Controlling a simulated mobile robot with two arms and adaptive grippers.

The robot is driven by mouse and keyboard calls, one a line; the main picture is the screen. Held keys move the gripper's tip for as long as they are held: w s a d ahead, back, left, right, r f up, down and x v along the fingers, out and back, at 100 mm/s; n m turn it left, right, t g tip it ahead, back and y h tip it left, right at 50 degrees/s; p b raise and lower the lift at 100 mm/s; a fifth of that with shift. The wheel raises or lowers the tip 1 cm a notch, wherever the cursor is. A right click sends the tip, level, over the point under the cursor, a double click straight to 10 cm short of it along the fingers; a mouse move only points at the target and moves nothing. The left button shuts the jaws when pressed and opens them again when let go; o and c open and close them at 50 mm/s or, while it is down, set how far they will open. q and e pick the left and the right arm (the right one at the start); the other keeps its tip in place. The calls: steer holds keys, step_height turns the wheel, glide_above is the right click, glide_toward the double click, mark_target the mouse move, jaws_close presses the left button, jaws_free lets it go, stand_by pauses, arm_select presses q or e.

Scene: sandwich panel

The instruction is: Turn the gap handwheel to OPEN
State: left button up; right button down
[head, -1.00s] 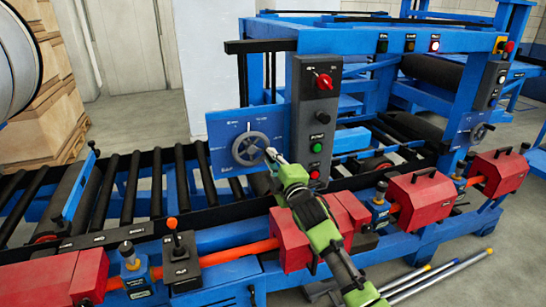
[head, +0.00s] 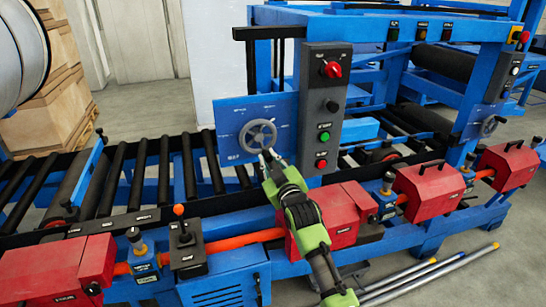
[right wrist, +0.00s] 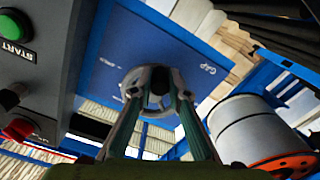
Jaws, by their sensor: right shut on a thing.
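The gap handwheel (head: 258,135) is a grey spoked wheel on an upright blue panel (head: 229,112). My right gripper (head: 266,156) reaches up from below right and is shut on the wheel's rim at its lower side. In the right wrist view the two fingers (right wrist: 156,102) stand at the handwheel (right wrist: 131,82), with the rim between their tips. The blue panel (right wrist: 115,40) behind it carries the word GAP upside down in that view. The other panel markings are too small to read. My left gripper is not in view.
A grey control box (head: 322,110) with a red knob and push buttons stands close right of the wheel. Red housings (head: 335,212) and a lever box (head: 186,250) line the front below. Rollers (head: 150,170) lie to the left.

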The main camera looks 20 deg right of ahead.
steer(key=a+m, duration=0.1)
steer(key=m, duration=0.2)
steer(key=a+m+p, duration=0.1)
steer(key=m, duration=0.1)
steer(key=shift+a+f, duration=0.3)
steer(key=shift+m, duration=0.3)
steer(key=c, duration=2)
jaws_free()
steer(key=shift+a+r, duration=0.1)
steer(key=shift+r, duration=0.05)
steer(key=shift+o, duration=0.2)
steer(key=shift+s, duration=0.1)
steer(key=s, duration=1.2)
steer(key=shift+d, duration=0.2)
steer(key=shift+w, duration=0.1)
